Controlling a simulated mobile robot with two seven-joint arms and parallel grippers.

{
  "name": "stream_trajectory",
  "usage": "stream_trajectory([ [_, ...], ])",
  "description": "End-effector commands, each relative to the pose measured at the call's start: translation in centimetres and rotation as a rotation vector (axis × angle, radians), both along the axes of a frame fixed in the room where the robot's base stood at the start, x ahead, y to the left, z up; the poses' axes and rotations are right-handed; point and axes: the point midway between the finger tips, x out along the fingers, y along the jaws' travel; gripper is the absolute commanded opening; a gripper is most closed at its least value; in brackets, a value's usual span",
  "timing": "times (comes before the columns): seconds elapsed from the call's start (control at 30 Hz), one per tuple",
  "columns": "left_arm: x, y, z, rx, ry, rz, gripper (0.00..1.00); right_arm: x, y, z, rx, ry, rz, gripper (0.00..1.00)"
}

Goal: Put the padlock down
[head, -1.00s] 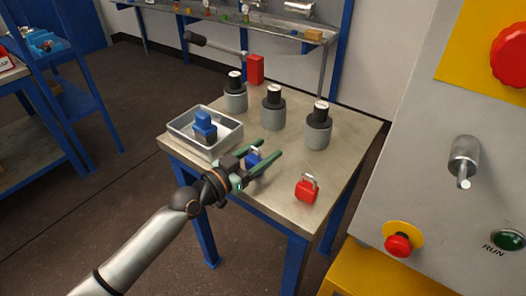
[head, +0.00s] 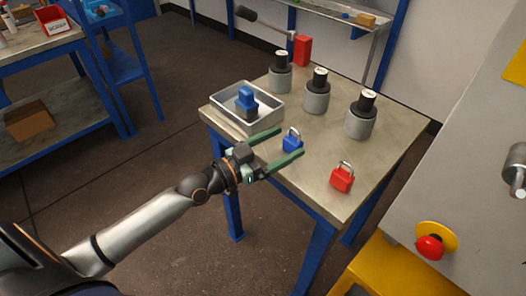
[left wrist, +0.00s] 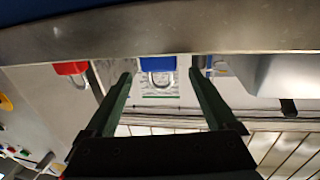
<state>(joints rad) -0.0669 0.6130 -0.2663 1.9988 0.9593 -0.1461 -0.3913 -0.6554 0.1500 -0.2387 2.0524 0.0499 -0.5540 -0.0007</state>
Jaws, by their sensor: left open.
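The blue padlock (head: 292,144) stands on the table top near the front edge, shackle up. It also shows in the left wrist view (left wrist: 158,64), just past the fingertips and between their lines. My left gripper (head: 290,147) is open, its two green fingers pointing at the padlock from the front; the fingers look apart from it. The gripper also shows open in the left wrist view (left wrist: 160,78). A red padlock (head: 342,180) stands to the right, near the front edge of the table (head: 310,182). My right gripper is not in view.
A grey tray (head: 213,110) holding a blue and dark object (head: 246,103) stands left of the blue padlock. Three grey cylinders with black tops (head: 317,96) stand behind. A panel with a red button (head: 430,247) is at the right. Bare table lies between the padlocks.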

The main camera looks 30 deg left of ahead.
Motion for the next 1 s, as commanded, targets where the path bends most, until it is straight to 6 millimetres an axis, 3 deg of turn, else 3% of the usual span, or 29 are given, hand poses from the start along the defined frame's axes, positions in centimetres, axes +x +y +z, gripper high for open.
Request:
stream_trajectory([
  [0.1,-2.0,1.2,-0.2,0.004,0.003,0.0,0.91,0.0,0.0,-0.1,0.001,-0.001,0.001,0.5],
  [0.33,-4.3,2.5,-0.2,0.002,0.002,0.001,0.91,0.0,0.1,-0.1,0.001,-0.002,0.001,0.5],
  [0.83,-5.0,2.8,0.0,0.0,-0.001,0.001,0.91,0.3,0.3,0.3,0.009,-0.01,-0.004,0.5],
  [1.0,-5.7,2.2,-2.1,0.009,0.044,0.005,0.91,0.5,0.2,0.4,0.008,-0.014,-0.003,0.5],
])
